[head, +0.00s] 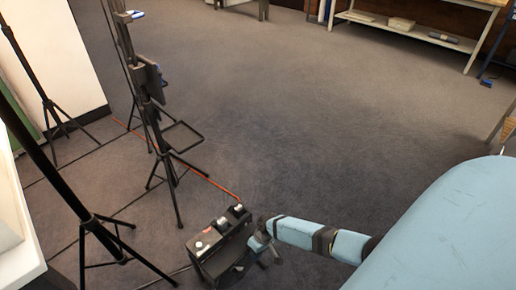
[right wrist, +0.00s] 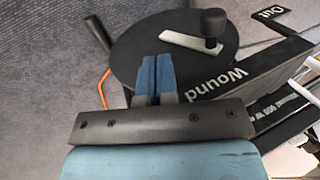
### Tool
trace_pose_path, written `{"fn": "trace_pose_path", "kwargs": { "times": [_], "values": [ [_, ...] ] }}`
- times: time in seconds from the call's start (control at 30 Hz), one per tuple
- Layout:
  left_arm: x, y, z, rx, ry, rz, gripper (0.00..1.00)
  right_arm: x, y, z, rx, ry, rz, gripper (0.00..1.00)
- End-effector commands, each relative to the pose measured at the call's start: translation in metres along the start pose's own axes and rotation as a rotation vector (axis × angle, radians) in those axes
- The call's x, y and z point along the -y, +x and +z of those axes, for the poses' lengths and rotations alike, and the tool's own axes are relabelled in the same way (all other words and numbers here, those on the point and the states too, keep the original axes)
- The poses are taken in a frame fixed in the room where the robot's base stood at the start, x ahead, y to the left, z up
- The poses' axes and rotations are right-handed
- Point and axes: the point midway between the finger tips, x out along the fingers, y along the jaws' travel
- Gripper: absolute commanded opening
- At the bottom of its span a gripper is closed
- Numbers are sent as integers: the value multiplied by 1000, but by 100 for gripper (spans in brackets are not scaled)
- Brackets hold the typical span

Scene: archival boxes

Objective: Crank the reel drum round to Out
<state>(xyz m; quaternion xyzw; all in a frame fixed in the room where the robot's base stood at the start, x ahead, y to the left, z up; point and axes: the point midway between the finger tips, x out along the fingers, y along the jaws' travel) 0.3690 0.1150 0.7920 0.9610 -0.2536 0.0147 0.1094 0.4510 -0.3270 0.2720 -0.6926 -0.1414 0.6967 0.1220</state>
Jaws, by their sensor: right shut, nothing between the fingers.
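The reel unit (head: 205,240), a dark box, stands on the floor at the lower middle of the head view. In the right wrist view its round black drum (right wrist: 135,50) carries a pale crank bar (right wrist: 185,38) with a black upright knob (right wrist: 213,24) at its right end. A "Wound" label (right wrist: 217,84) shows beside the drum's lower right edge, and an "Out" label (right wrist: 270,13) lies at the upper right. My right gripper (right wrist: 156,62) is shut and empty, its blue fingertips over the drum face, apart from the knob. Whether they touch the drum, I cannot tell. My left gripper is out of view.
An orange cable (head: 200,178) runs from the reel unit across the carpet; it also shows in the right wrist view (right wrist: 103,88). Black tripod stands (head: 172,165) stand to the left. A bench with a shelf (head: 410,32) is at the back right. The middle floor is clear.

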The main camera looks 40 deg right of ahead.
Motion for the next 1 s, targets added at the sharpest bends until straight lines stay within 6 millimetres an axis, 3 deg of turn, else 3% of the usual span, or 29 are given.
{"fn": "trace_pose_path", "kwargs": {
  "times": [0.03,0.17,0.23,0.43,1.0],
  "values": [
    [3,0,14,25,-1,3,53,-1,18,-1,0,0,-1,0],
    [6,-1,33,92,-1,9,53,-1,43,0,1,-1,0,0],
    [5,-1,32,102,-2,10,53,14,42,0,-1,-4,-2,0],
    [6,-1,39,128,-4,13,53,33,48,0,-1,-3,0,0],
    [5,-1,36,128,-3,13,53,38,48,0,-1,-3,12,0]
  ]
}}
